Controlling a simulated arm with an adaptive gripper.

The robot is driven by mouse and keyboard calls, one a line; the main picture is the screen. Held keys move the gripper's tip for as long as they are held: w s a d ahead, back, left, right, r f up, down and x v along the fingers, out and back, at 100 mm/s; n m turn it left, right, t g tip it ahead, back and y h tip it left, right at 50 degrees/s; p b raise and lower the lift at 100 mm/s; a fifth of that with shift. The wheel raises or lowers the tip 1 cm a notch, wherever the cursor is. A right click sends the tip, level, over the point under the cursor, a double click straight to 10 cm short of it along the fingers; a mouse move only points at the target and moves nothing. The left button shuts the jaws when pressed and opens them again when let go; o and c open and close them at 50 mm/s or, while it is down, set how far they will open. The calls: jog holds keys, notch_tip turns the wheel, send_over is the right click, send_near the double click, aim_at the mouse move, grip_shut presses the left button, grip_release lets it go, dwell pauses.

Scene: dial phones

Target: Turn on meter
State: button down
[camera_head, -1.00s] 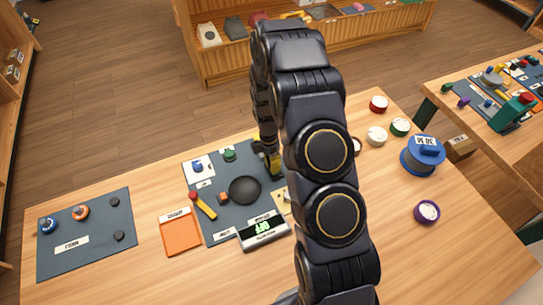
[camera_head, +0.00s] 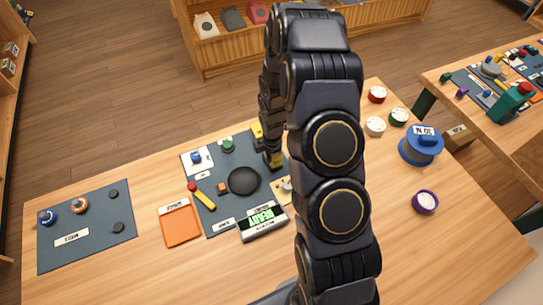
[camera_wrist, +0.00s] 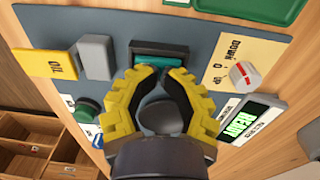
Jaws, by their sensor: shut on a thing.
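The meter (camera_head: 263,221) is a grey box on the front edge of the dark mat, and its lit green display reads READY. It also shows at the right of the wrist view (camera_wrist: 244,121). My gripper (camera_wrist: 158,73) has yellow ridged fingers at a teal rocker-like switch (camera_wrist: 158,61) in a dark housing; they appear shut on its teal part, but the exact contact is partly hidden. In the head view my gripper (camera_head: 273,158) is at the mat's right side, partly behind my arm. A white knob with a red line (camera_wrist: 243,75) sits on a cream plate marked DOWN, 0, UP.
A black round disc (camera_head: 243,181), a red-and-yellow handle (camera_head: 202,196) and a green knob (camera_head: 228,146) are on the mat. An orange tray (camera_head: 180,223) lies to the left. A blue spool (camera_head: 420,146) stands at right.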

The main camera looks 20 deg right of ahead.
jog(key=shift+s+a+f+g, duration=0.15)
jog(key=shift+s+f+g, duration=0.25)
jog(key=shift+s, duration=0.4)
dwell(0.6)
jog(key=shift+f, duration=0.1)
jog(key=shift+w+t, duration=0.4)
jog(key=shift+w, duration=1.1)
notch_tip(320, 180, up, 15)
jog(key=shift+s+f+g, duration=0.15)
jog(key=shift+s+g, duration=0.1)
jog(key=shift+g, duration=0.05)
